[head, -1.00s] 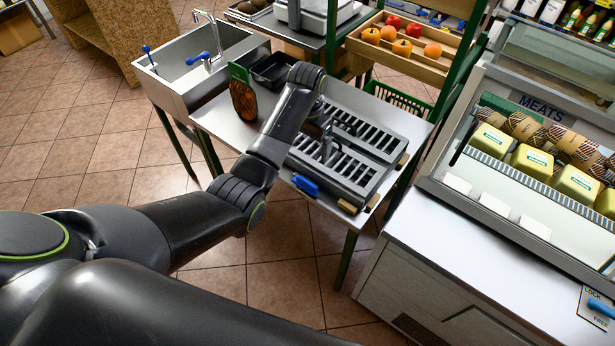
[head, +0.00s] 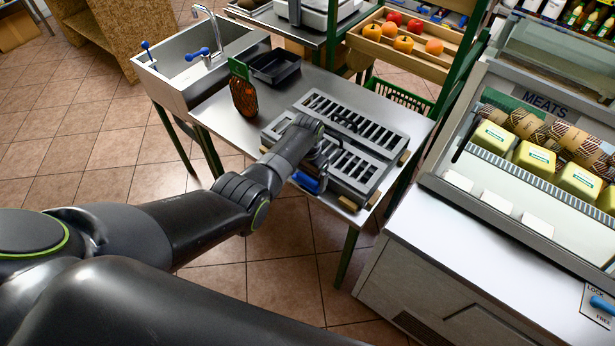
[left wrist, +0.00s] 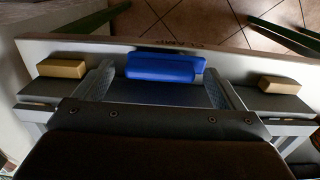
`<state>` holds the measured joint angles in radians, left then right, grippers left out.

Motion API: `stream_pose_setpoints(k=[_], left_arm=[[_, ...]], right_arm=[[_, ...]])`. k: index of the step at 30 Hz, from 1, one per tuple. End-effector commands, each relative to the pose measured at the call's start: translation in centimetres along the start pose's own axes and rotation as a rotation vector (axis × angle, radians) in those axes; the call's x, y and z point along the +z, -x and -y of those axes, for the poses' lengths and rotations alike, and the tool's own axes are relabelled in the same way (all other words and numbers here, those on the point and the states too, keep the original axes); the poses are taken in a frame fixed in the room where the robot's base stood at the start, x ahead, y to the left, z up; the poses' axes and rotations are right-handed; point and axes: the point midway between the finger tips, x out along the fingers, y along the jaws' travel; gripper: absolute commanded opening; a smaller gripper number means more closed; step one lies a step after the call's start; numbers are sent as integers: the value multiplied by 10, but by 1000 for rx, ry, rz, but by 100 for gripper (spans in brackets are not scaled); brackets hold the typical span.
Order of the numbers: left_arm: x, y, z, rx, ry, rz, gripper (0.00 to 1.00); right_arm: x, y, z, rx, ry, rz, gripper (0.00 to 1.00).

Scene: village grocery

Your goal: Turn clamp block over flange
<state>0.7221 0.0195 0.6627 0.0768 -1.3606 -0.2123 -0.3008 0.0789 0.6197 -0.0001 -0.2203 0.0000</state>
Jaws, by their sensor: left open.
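A grey slotted metal device (head: 372,130) lies on the steel table. A blue block-like grip (head: 307,183) is at its near-left end; it also shows in the left wrist view (left wrist: 163,67). My left gripper (head: 318,172) is at this end of the device. In the left wrist view its open fingers stand to either side of the blue grip, with nothing clearly clamped. I cannot tell whether they touch it. I cannot tell which parts are the clamp block and the flange; my arm hides part of this end. My right gripper is not in view.
Tan blocks (left wrist: 62,68) (left wrist: 280,84) sit at the device's corners. The meat counter (head: 470,235) stands to the right across a gap.

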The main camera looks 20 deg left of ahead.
Motion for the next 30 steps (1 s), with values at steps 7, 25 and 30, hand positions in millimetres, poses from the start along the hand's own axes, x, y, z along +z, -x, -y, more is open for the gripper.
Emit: stream_pose_setpoints(k=[7,25,30], left_arm=[[0,-4,0,0,0,-1,91],[0,-4,0,0,-3,0,46],[1,-4,0,0,-32,0,46]], right_arm=[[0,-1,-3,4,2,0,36],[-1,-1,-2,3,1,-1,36],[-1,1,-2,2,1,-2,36]])
